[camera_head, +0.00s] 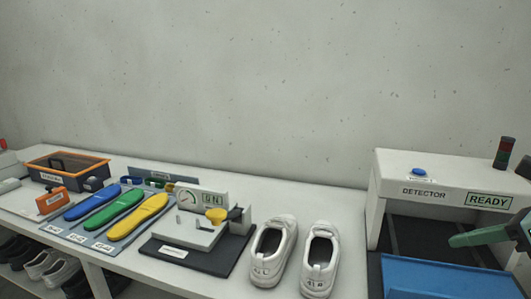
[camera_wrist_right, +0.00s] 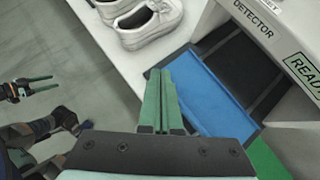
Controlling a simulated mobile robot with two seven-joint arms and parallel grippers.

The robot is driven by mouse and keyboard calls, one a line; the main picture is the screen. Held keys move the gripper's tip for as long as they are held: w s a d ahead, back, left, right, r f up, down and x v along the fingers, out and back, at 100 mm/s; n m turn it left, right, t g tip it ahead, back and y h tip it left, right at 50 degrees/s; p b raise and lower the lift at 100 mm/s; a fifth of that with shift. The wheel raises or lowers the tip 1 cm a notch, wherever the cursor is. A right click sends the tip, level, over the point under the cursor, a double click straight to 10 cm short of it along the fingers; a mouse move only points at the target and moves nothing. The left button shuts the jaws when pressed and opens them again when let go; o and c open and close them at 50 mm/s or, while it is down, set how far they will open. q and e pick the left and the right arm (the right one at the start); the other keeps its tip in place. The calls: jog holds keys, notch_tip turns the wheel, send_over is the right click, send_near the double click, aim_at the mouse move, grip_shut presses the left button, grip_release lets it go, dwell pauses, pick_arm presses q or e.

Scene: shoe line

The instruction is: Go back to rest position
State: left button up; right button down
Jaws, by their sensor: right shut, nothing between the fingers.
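My right gripper (camera_head: 478,238) is at the right edge of the head view, in front of the detector and above the blue tray. In the right wrist view its green fingers (camera_wrist_right: 163,100) lie together, shut and empty. My left gripper (camera_wrist_right: 38,85) shows small at the left of the right wrist view, over the floor. Its two green fingers are apart with nothing between them. It is outside the head view.
The white detector (camera_head: 430,170) reads READY, with a blue tray (camera_head: 440,280) in front. White shoes (camera_head: 320,258) stand on the table left of it. Blue, green and yellow insoles (camera_head: 138,216), a gauge fixture (camera_head: 200,232) and an orange-rimmed bin (camera_head: 68,166) are further left.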

jog(key=s+a+f+m+t+y+p, duration=0.15)
jog(key=f+m+t, duration=0.25)
jog(key=f+m, duration=0.8)
jog(key=a+f+m+t+p, duration=0.1)
jog(key=a+f+m+t, duration=0.25)
jog(key=f+m, duration=0.85)
pick_arm(q)
jog(key=r, duration=0.1)
jog(key=r+p, duration=0.1)
jog(key=a+r, duration=0.1)
jog(key=shift+s+a+r, duration=0.1)
jog(key=shift+s, duration=0.3)
pick_arm(e)
jog(key=s+a+f+m+g+h, duration=0.2)
jog(key=s+a+f+m+g, duration=0.1)
jog(key=s+a+f+m, duration=0.3)
jog(key=s+a+f+m+g+h, duration=0.1)
jog(key=s+a+f+m+g, duration=0.2)
jog(key=s+a+f+m, duration=0.3)
jog(key=s+f+m, duration=0.4)
jog(key=f, duration=0.1)
jog(key=shift+h, duration=0.35)
jog(key=shift+a, duration=0.1)
